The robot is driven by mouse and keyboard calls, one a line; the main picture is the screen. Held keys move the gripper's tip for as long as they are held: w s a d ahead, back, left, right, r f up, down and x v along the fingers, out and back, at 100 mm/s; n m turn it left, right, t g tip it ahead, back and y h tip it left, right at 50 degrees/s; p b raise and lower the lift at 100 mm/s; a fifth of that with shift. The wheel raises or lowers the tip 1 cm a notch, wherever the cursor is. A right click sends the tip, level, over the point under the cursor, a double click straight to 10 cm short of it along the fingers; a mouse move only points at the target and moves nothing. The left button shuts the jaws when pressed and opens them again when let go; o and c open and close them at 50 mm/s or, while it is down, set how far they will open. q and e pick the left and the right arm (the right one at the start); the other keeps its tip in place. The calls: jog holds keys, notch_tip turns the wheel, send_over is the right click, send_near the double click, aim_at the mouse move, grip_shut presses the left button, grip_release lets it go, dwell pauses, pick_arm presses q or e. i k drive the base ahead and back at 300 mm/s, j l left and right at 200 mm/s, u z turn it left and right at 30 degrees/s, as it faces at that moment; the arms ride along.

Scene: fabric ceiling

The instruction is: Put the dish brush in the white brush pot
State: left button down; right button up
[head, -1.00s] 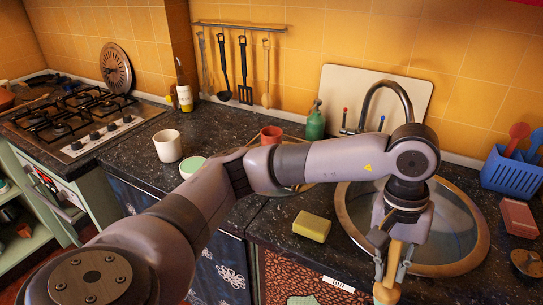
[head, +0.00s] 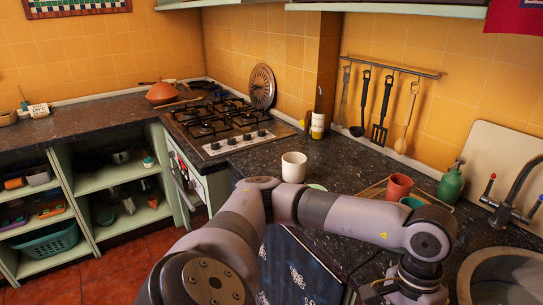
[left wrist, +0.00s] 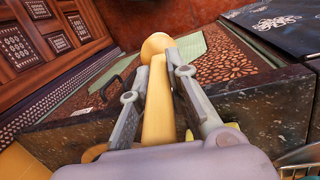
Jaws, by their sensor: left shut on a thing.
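The dish brush (left wrist: 156,110) has a pale wooden handle and a rounded end, seen in the left wrist view. My left gripper (left wrist: 157,66) is shut on its handle, over the counter's front edge. In the head view the wrist of this arm is at the lower right and the fingers are cut off, so the brush does not show there. The white brush pot (head: 293,167) stands upright on the dark counter right of the hob, left of and farther back than my left wrist. Its inside is mostly hidden. My right gripper is not in view.
A red cup (head: 399,186) and a green cup (head: 412,203) stand right of the pot, beside a green bottle (head: 451,185). A labelled bottle (head: 318,124) stands behind the pot. The sink (head: 505,275) and tap are at the right. The hob (head: 222,125) is left.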

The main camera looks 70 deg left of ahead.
aim_at(294, 178)
jog(key=j+u, duration=0.5)
jog(key=i+j+u, duration=0.15)
jog(key=j+u, duration=0.15)
jog(key=u, duration=0.15)
